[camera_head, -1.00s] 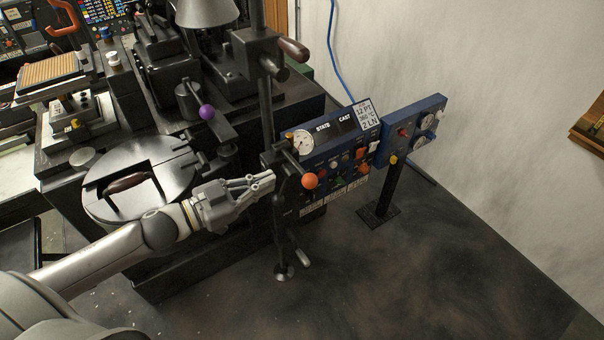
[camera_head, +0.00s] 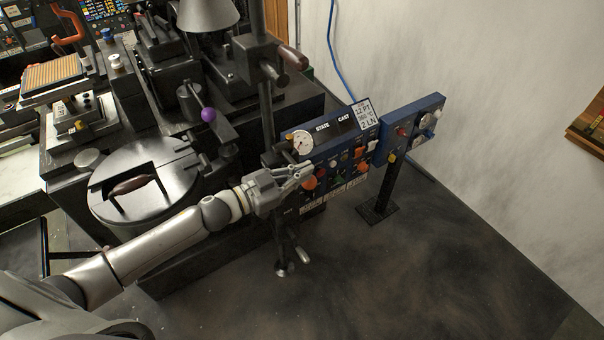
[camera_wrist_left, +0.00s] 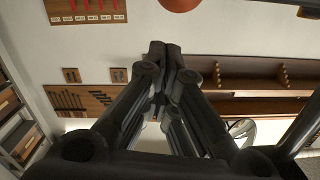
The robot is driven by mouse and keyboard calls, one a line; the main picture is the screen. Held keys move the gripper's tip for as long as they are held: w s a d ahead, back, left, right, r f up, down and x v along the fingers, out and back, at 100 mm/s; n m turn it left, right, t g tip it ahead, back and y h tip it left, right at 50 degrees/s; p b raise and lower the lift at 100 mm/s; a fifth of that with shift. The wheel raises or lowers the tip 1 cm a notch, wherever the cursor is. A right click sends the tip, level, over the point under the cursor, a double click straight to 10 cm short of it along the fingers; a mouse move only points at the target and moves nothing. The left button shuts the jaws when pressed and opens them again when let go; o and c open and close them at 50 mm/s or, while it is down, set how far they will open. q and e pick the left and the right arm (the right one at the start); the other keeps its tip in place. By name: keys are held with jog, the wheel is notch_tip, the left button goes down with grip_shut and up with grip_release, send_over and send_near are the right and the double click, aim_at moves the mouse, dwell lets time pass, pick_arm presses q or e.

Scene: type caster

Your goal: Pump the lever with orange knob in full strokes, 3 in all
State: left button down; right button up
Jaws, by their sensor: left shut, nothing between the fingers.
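The orange knob (camera_head: 309,183) sits at the front of the blue control panel, just below my left fingertips in the head view and partly covered by them. In the left wrist view the orange knob (camera_wrist_left: 181,4) shows at the top edge, beyond and to the side of the fingertips. My left gripper (camera_head: 308,169) is shut and empty; its fingers are together in the left wrist view (camera_wrist_left: 166,50). I cannot tell whether the fingers touch the knob. The lever's arm is mostly hidden behind my gripper. My right gripper is not in view.
The blue panel (camera_head: 335,125) carries a gauge (camera_head: 302,141) and several buttons. A second blue box (camera_head: 412,124) stands on a post to its right. A lever with a purple knob (camera_head: 208,115) and a round dark lid (camera_head: 130,170) are to the left. Floor at right is clear.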

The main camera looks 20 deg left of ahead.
pick_arm(q)
jog(key=shift+w+f, duration=0.15)
jog(key=shift+f, duration=0.35)
jog(key=shift+w+f, duration=0.15)
jog(key=shift+f, duration=0.35)
jog(key=shift+f, duration=0.1)
